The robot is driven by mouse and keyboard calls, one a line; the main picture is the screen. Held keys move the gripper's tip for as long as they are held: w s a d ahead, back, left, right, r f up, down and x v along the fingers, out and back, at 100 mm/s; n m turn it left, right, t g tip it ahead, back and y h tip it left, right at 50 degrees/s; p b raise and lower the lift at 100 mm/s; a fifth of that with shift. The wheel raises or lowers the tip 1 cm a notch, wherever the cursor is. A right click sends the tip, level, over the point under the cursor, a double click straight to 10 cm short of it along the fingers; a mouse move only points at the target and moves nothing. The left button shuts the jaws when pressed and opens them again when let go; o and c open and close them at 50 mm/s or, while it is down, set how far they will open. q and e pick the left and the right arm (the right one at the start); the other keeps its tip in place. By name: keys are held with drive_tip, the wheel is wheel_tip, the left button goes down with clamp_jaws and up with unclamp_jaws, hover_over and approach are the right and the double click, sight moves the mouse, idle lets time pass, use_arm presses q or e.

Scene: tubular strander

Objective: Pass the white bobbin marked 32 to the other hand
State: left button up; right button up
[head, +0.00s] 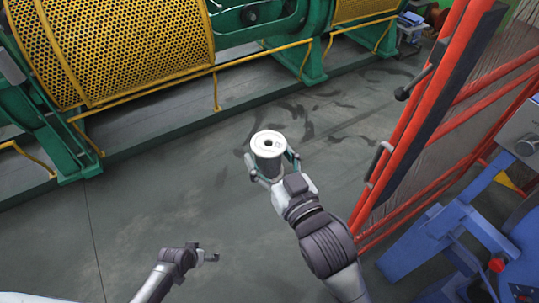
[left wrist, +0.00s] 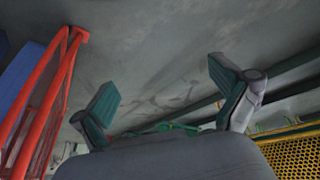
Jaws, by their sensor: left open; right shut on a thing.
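My left gripper (head: 211,257) is low in the head view, to the left of and apart from the bobbin. In the left wrist view its two green-padded fingers (left wrist: 168,92) are spread apart with nothing between them.
The strander's yellow perforated guard (head: 130,45) and green frame stand at the back left. A red frame (head: 430,110) rises close to the right of my right arm. A blue machine (head: 440,235) stands at the lower right. The grey floor (head: 170,195) between is clear.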

use_arm(q)
drive_tip(key=s+f+g, duration=0.1)
drive_tip(key=s+f, duration=0.3)
drive_tip(key=s, duration=0.7)
drive_tip(key=s+d+f+m+g, duration=0.1)
drive_tip(key=s+f, duration=0.4)
drive_tip(key=s, duration=0.5)
drive_tip(key=s+f+m+g+y, duration=0.1)
drive_tip(key=s+f, duration=0.3)
drive_tip(key=s, duration=0.7)
drive_tip(key=shift+s+d+f+g, duration=0.15)
drive_tip(key=shift+s+g, duration=0.15)
